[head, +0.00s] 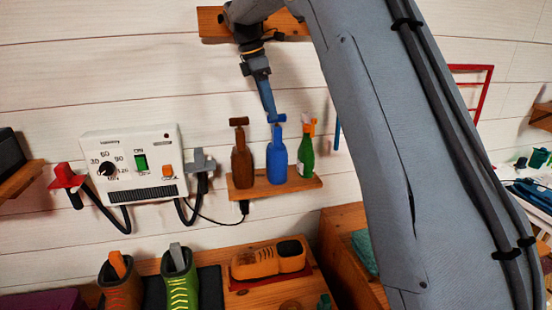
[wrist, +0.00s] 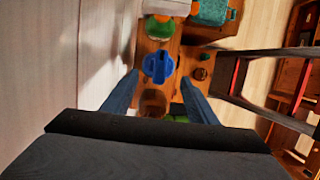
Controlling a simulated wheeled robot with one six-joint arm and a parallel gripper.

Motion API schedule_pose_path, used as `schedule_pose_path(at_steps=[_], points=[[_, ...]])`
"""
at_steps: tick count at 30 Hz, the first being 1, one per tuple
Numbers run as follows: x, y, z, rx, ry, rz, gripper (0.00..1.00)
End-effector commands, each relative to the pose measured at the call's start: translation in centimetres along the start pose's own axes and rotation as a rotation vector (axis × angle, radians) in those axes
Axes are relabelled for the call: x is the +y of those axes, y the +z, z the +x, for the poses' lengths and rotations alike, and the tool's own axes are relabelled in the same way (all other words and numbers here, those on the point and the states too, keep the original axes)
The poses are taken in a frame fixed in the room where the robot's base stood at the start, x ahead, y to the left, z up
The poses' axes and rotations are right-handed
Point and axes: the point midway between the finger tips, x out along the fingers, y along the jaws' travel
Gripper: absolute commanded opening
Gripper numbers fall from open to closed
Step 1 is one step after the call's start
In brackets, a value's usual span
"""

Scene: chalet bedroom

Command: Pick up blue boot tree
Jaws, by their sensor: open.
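The blue boot tree (head: 277,158) stands upright on a small wooden wall shelf (head: 262,189), between a brown one (head: 241,165) and a green one (head: 306,152) with an orange top. My gripper (head: 271,116) is open and points down at the top of the blue boot tree. In the wrist view the blue boot tree (wrist: 158,67) shows between the two fingertips of my gripper (wrist: 160,77), seen from above. I cannot tell whether the fingers touch it. The green one (wrist: 160,26) is beyond it and the brown one (wrist: 153,101) is nearer the palm.
A white wall unit (head: 135,163) with a dial and hoses hangs left of the shelf. Below, a wooden bench (head: 240,299) holds boots (head: 180,280) and an orange shoe (head: 268,260). A red frame (head: 487,85) is on the wall at right.

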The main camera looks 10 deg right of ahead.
Motion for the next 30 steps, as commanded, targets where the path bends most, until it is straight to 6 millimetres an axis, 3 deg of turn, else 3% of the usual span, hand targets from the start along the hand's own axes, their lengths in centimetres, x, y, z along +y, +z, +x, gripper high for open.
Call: schedule_pose_path(at_steps=[8, 18, 27, 30], points=[[0.0, 0.2, 2.4, -0.005, -0.003, -0.002, 0.53], [0.1, 0.2, 7.0, -0.005, -0.001, 0.0, 0.53], [0.2, 0.1, 7.5, -0.004, 0.001, 0.0, 0.53], [0.1, 0.1, 7.5, -0.004, 0.001, 0.0, 0.36]])
